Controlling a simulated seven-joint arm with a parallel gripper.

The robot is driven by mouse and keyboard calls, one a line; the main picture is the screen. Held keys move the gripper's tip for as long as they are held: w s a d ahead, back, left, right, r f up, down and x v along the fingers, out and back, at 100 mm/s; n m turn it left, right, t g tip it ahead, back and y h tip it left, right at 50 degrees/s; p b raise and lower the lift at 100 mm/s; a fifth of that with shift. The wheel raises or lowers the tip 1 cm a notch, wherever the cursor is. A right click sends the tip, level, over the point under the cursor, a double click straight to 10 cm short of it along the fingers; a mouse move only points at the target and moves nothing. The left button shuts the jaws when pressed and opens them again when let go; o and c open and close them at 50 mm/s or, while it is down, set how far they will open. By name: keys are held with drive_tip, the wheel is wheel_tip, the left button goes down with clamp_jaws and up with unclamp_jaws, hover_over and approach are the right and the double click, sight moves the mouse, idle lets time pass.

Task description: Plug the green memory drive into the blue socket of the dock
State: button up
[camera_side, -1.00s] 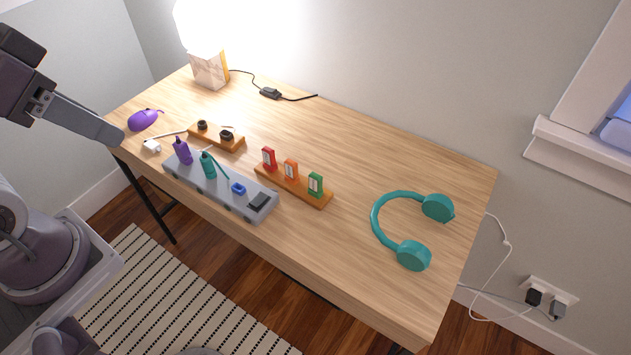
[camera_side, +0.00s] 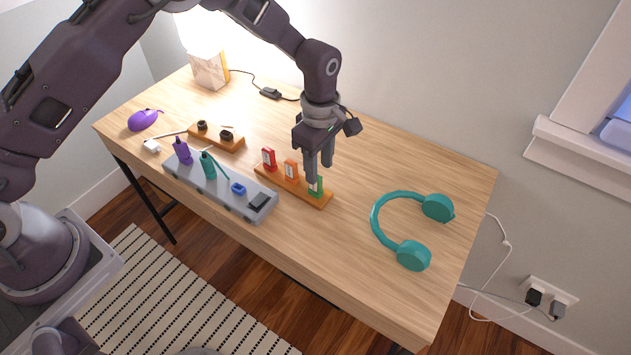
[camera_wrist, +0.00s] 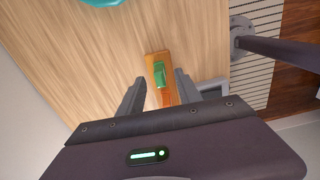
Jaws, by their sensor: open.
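The green memory drive (camera_side: 317,187) stands upright at the right end of a wooden holder (camera_side: 296,189), beside an orange drive (camera_side: 291,168) and a red drive (camera_side: 268,157). My gripper (camera_side: 319,172) is open above the green drive, partly covering it. In the wrist view the green drive (camera_wrist: 159,76) shows between and beyond the two fingers (camera_wrist: 168,88). The grey dock (camera_side: 211,188) lies left of the holder. Its blue socket (camera_side: 238,188) looks empty. A purple plug (camera_side: 182,151) and a teal plug (camera_side: 208,165) stand in the dock, with a black part (camera_side: 258,201) at its right end.
Teal headphones (camera_side: 413,252) lie to the right. A purple mouse (camera_side: 143,120) and a lamp (camera_side: 209,70) are farther left. The table between holder and headphones is clear.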

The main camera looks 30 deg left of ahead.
drive_tip(key=f, duration=0.4)
drive_tip(key=a+f, duration=0.1)
drive_tip(key=f, duration=0.1)
drive_tip(key=shift+w, duration=0.15)
clamp_jaws()
